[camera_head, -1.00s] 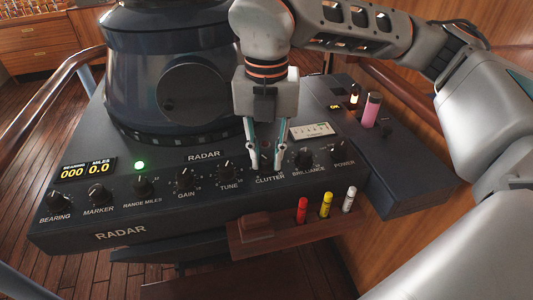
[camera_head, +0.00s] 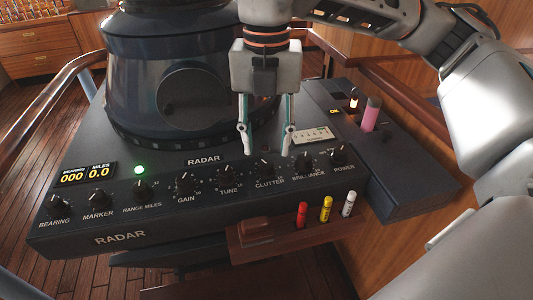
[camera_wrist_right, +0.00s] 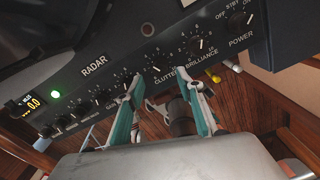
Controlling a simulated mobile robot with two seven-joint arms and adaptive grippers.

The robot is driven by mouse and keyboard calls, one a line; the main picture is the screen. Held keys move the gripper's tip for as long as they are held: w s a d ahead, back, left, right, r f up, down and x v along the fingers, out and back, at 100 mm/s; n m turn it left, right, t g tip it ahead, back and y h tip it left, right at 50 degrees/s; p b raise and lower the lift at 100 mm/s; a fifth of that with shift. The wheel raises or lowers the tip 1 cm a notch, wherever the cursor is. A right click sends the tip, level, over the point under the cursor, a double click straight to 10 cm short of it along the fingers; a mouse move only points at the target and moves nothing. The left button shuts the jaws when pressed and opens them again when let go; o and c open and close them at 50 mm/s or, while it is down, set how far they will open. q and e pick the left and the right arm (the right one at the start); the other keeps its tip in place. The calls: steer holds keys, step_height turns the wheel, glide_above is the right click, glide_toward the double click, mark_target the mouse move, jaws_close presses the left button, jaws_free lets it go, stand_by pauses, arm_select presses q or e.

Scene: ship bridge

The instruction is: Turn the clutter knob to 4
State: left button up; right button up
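The black clutter knob (camera_head: 265,168) is on the sloped front of the radar console (camera_head: 150,235), above its CLUTTER label and between the tune and brilliance knobs. In the right wrist view the clutter knob (camera_wrist_right: 157,69) shows a small white pointer mark, but I cannot read which number it points at. My right gripper (camera_head: 266,154) is open and empty, pointing down, with its fingertips above and apart from the knob. In the right wrist view the two teal fingers of the gripper (camera_wrist_right: 164,82) stand wide apart. My left gripper is out of view.
The tune knob (camera_head: 227,173) and brilliance knob (camera_head: 304,160) flank the clutter knob. A wooden tray (camera_head: 240,241) with red, yellow and white markers sticks out below. A pink cylinder (camera_head: 371,114) stands on the right side panel. The large radar column (camera_head: 150,100) rises behind.

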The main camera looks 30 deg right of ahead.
mark_target(266, 163)
step_height(266, 163, up, 7)
stand_by(0.3)
stand_by(0.5)
